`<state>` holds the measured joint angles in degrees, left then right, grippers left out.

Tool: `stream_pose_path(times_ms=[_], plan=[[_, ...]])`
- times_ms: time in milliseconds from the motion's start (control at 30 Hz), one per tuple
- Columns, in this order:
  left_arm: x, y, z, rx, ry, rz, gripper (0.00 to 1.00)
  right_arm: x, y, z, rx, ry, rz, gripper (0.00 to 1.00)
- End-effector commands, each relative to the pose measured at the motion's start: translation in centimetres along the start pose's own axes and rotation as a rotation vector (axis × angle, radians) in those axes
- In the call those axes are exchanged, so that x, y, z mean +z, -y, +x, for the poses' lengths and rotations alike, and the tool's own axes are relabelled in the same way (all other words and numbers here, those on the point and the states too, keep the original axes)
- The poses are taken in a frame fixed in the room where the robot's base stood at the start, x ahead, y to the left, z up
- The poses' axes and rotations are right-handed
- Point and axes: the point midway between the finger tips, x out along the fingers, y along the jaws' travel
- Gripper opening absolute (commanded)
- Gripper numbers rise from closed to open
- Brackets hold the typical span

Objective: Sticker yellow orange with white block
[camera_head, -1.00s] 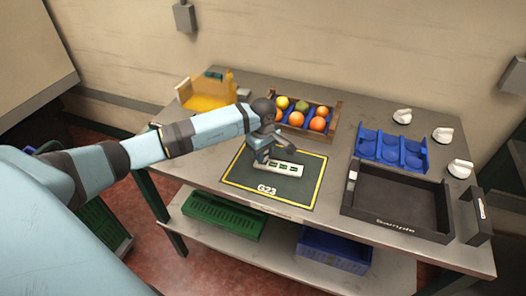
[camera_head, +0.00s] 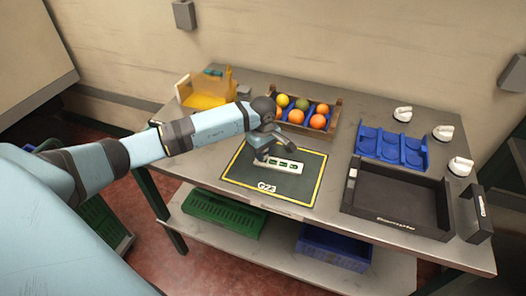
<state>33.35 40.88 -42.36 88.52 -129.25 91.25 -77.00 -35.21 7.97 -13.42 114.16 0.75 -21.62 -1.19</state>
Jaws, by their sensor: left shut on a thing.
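A long white block (camera_head: 284,166) with dark green patches on its top lies on the dark mat. My left gripper (camera_head: 262,156) is at the block's left end and is shut on it; the fingertips are small and partly hidden by the hand. A yellow orange (camera_head: 282,100) sits at the back left of a wooden crate, behind the gripper. My right gripper is out of view.
The crate (camera_head: 334,122) also holds a green fruit (camera_head: 302,104) and several oranges. The mat (camera_head: 295,192) has a yellow border. A blue tray (camera_head: 391,149), a black tray (camera_head: 395,226) and white knob-like pieces (camera_head: 443,132) stand right. A yellow container (camera_head: 208,92) stands back left.

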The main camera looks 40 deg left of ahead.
Motion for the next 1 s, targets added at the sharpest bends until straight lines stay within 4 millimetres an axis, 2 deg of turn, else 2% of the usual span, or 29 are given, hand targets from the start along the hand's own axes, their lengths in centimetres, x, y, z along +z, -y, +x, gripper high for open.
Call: stream_pose_path(times_ms=[1000], plan=[[-0.03, -0.01, 0.65, 0.000, 0.000, 0.000, 0.01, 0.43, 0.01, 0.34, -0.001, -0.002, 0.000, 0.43]])
